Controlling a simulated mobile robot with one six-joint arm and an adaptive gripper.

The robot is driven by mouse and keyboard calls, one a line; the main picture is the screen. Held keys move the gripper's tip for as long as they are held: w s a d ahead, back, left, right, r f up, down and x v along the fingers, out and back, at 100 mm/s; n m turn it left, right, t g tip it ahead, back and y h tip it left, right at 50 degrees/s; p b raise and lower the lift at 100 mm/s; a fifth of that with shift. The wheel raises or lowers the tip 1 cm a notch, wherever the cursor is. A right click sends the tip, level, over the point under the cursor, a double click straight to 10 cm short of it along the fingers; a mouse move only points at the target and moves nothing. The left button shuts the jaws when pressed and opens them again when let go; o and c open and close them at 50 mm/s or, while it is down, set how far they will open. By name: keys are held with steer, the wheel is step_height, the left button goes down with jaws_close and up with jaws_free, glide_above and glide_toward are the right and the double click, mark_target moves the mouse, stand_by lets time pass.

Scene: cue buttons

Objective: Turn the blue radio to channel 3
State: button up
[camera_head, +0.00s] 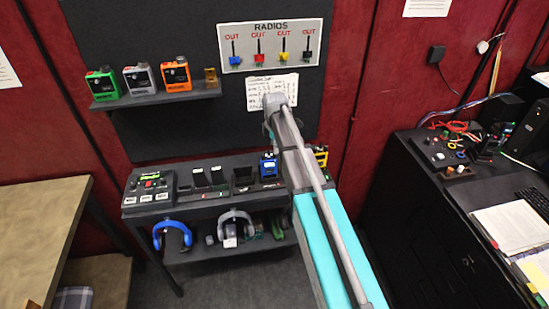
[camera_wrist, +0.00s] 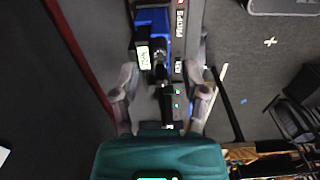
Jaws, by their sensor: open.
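The blue radio (camera_head: 268,167) stands upright on the grey shelf (camera_head: 215,183) below the wall panel. In the wrist view, the blue radio (camera_wrist: 153,22) shows at the top, with a small lit display (camera_wrist: 143,57) whose text is too small to read surely. Black parts on its top lie between the finger lines. My gripper (camera_wrist: 163,98) is open, with one finger left and one right of these black parts, and holds nothing. In the head view my arm hides the gripper. I cannot tell whether the fingers touch the radio.
A yellow radio (camera_head: 321,156) stands right of my arm. Black chargers (camera_head: 208,178) and a keypad box (camera_head: 151,187) are left on the shelf. Headphones (camera_head: 236,222) hang below. A cluttered desk (camera_head: 415,185) is at right and a wooden table (camera_head: 35,225) at left.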

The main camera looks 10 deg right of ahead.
steer(key=shift+f+b, duration=1.7)
steer(key=shift+f, duration=0.3)
jaws_close()
